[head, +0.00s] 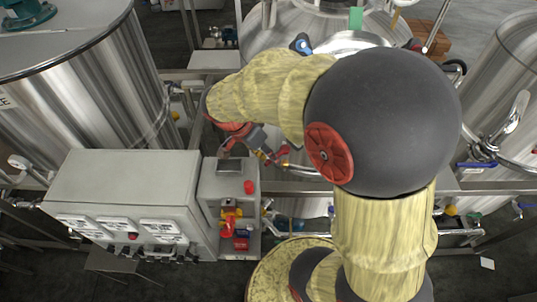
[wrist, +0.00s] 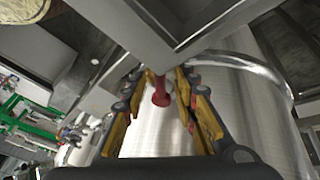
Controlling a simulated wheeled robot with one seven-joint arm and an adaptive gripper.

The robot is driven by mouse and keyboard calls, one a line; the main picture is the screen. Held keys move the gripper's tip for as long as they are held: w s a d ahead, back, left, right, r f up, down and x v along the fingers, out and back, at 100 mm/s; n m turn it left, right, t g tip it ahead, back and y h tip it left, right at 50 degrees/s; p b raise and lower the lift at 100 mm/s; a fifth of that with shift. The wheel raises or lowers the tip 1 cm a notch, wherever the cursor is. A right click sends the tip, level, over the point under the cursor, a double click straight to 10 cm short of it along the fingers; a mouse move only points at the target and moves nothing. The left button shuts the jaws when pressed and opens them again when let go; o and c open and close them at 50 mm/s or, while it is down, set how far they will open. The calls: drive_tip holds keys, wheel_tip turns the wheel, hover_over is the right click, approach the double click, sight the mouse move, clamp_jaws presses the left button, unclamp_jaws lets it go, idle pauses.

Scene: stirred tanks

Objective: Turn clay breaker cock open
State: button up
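A red knob-ended handle (wrist: 160,92), which looks like the cock's lever, shows in the wrist view under a grey metal frame. I cannot tell for sure that it is the clay breaker cock. My gripper (wrist: 160,78) has its yellow and black fingers apart, one on each side of this handle, with narrow gaps visible. In the head view my gripper (head: 269,158) reaches down and right beside the frame rail, close to small red and yellow fittings (head: 283,156). My arm hides part of that area, and the handle's base is hidden by the frame.
A grey control box (head: 120,180) and a smaller grey box (head: 210,190) with red and yellow parts stand left of and below my gripper. Steel tanks stand at left (head: 85,90) and right (head: 490,90). Steel rails run across. A blue-handled valve (head: 475,165) is at right.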

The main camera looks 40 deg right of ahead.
drive_tip(key=v, duration=1.2)
